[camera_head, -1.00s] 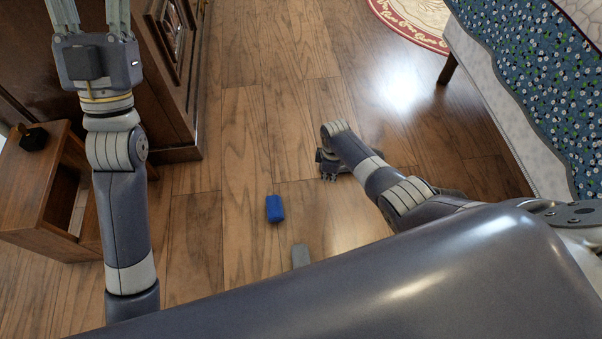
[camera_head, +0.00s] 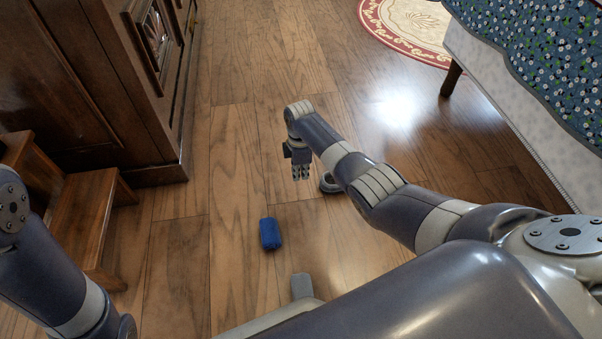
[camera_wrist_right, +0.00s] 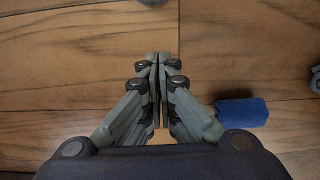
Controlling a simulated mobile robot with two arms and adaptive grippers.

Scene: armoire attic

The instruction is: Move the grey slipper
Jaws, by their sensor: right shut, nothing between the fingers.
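My right gripper (camera_head: 299,177) points down over the floor, left of its forearm in the head view. In the right wrist view, its fingers (camera_wrist_right: 158,58) are together with nothing between them. A small grey, rounded thing (camera_head: 328,184) shows just right of that gripper, partly hidden by my forearm. It may be the grey slipper, but too little shows to be sure. My left gripper is out of the picture; only part of its arm shows at lower left.
A blue block-like object (camera_head: 270,234) lies on the wood floor, also in the wrist view (camera_wrist_right: 243,112). A dark wooden armoire (camera_head: 90,90) and small wooden steps (camera_head: 90,215) stand left. A bed (camera_head: 510,95) stands right, a round rug (camera_head: 408,30) behind.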

